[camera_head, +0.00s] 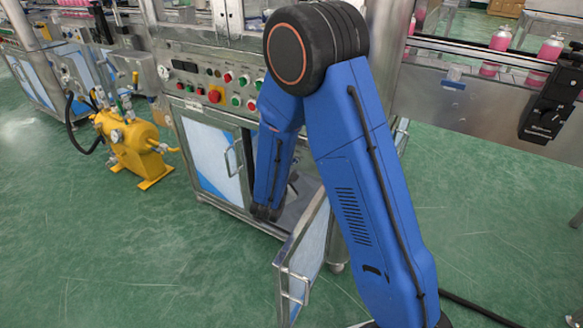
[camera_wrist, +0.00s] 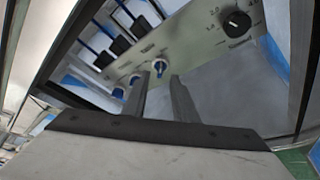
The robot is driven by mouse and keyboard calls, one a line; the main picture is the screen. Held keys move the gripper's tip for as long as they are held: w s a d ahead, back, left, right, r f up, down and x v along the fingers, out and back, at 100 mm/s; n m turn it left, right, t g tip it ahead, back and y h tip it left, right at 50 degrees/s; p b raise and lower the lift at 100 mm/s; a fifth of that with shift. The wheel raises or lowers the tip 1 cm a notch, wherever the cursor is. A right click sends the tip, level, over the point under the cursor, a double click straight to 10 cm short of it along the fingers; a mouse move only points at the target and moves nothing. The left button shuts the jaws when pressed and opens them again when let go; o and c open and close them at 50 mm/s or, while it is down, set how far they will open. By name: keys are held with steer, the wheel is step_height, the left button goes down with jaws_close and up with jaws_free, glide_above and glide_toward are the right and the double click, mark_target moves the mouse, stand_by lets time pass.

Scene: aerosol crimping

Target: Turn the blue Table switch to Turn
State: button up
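In the wrist view, a blue switch (camera_wrist: 160,67) with a white pointer sits on a pale panel (camera_wrist: 190,55) inside a cabinet. Its label is too small to read, so I cannot tell whether it is the Table switch or what position it marks. My gripper (camera_wrist: 160,78) is open, its two dark fingers pointing at the panel. The blue switch appears between and just beyond the fingertips; I cannot tell whether they touch it. Other blue knobs (camera_wrist: 134,80) lie to its left, partly behind the left finger. In the head view my arm hides the gripper and switches.
A black dial (camera_wrist: 237,23) with numbers sits at the panel's upper right. Black breakers (camera_wrist: 120,45) with cables stand behind the panel. The cabinet door (camera_head: 307,245) hangs open beside my arm. A yellow tank (camera_head: 132,142) stands left; the green floor there is open.

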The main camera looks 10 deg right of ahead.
steer(key=v, duration=1.3)
steer(key=shift+w+a, duration=0.1)
stand_by(1.6)
